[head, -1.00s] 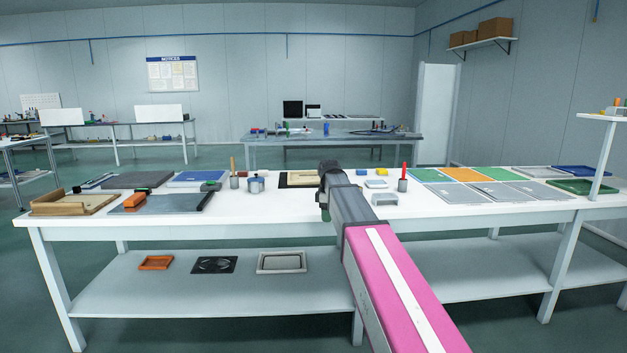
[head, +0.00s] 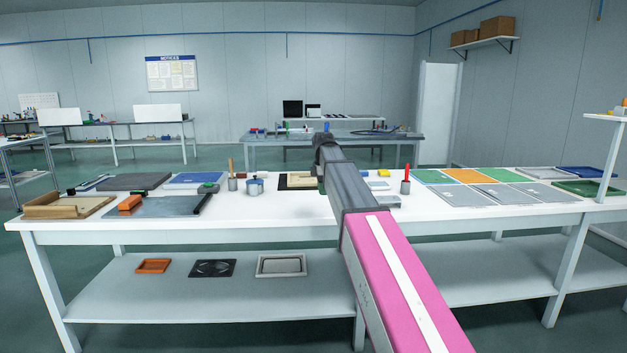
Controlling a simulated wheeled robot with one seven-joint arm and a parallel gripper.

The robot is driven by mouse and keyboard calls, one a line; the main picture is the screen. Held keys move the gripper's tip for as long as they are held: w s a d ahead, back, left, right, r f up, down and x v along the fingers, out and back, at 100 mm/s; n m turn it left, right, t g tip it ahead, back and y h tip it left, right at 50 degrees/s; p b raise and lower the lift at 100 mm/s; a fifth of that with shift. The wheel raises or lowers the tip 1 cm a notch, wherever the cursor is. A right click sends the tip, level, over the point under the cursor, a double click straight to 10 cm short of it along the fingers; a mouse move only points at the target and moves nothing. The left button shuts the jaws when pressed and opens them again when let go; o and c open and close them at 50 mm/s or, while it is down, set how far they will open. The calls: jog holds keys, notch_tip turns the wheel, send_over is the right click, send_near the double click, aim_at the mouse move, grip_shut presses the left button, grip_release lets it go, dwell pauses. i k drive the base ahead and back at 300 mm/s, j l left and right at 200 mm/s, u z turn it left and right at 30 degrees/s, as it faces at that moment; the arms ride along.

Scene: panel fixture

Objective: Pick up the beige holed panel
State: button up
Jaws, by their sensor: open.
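A flat beige panel (head: 298,181) lies on a dark base near the middle of the white table (head: 250,222). Its holes are too small to make out, and its right end is close to or behind my arm. My gripper (head: 321,188) points down at the end of my arm and shows in part at the panel's right edge. The arm covers most of it. It is open and nothing shows held in it. I cannot tell its height over the panel.
A cup with a red tool (head: 405,184) stands right of my arm. Coloured flat panels (head: 466,176) cover the table's right side. The front strip is clear.

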aim_at(294, 178)
jog(key=i, duration=1.35)
